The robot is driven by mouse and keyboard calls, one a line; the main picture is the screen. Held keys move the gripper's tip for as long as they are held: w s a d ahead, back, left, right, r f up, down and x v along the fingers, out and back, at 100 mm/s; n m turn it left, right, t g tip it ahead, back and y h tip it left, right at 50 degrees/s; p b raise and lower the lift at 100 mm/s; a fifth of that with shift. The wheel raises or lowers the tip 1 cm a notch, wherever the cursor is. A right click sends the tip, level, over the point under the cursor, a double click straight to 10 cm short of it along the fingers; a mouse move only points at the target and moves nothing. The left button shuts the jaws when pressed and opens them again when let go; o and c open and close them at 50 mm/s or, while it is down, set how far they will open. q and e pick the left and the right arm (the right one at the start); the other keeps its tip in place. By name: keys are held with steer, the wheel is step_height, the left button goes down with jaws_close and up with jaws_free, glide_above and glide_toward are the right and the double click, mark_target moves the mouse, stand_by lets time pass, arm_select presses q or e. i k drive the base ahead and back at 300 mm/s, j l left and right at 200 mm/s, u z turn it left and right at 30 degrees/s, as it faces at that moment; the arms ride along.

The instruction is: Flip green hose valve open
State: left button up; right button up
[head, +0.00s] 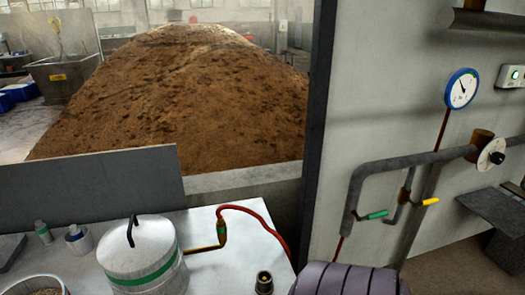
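A valve with a green handle (375,214) sits on the grey pipe at the wall on the right, its handle pointing right and slightly up. A red hose (262,222) arches over the white table, with a green fitting (221,231) at its left end, where it joins a thin brass pipe from the pot. I cannot tell for certain which green part is the hose valve. A valve with a yellow handle (429,202) is just right of the green-handled one. Neither of my grippers is in view.
A white lidded pot (142,262) with a green band stands on the white table (205,272). A dark fitting (264,283) stands near the table's front. A round gauge (461,89) and a valve wheel (491,154) are on the wall. A large brown grain heap (180,95) lies behind.

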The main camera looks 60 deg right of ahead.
mark_target(382, 214)
steer(key=z, duration=2.95)
